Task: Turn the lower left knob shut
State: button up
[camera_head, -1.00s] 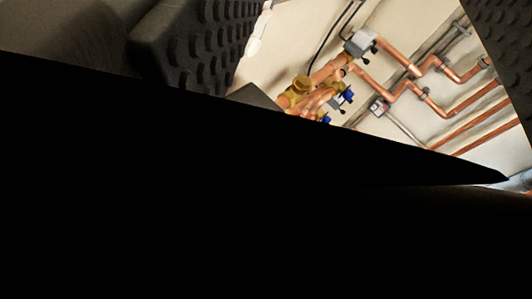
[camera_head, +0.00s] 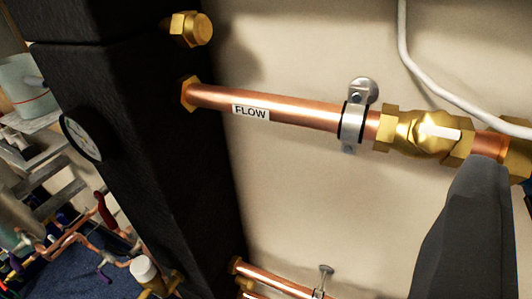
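I cannot pick out the lower left knob for sure. A brass valve (camera_head: 428,131) with a small white lever sits on the copper pipe at right. A white cap or knob (camera_head: 144,268) shows at the lower left, below the black block. A dark grey tapered part (camera_head: 468,235) rises at the lower right in front of the pipe and looks like one finger of my gripper. The other finger is not visible, so its opening cannot be judged. It overlaps the pipe in the picture; contact cannot be told.
A copper pipe labelled FLOW (camera_head: 285,105) runs from a large black block (camera_head: 150,120) through a metal clamp (camera_head: 353,120). The block carries a round gauge (camera_head: 82,137). More copper pipes (camera_head: 275,278) lie below. A white cable (camera_head: 430,75) hangs on the pale wall.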

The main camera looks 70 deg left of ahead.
aim_at(441, 132)
jog(key=s+a+f+y, duration=0.2)
jog(key=s+f, duration=0.1)
jog(key=s, duration=0.1)
jog(key=x, duration=0.4)
jog(key=p+x, duration=0.1)
jog(key=x, duration=0.4)
jog(key=f+p+x, duration=0.1)
jog(key=x, duration=0.3)
jog(key=shift+w, duration=0.35)
jog(key=shift+d, duration=0.1)
jog(key=shift+c, duration=0.3)
jog(key=c, duration=0.9)
jog(key=shift+d, duration=0.15)
jog(key=shift+c, duration=0.2)
jog(key=shift+g, duration=0.3)
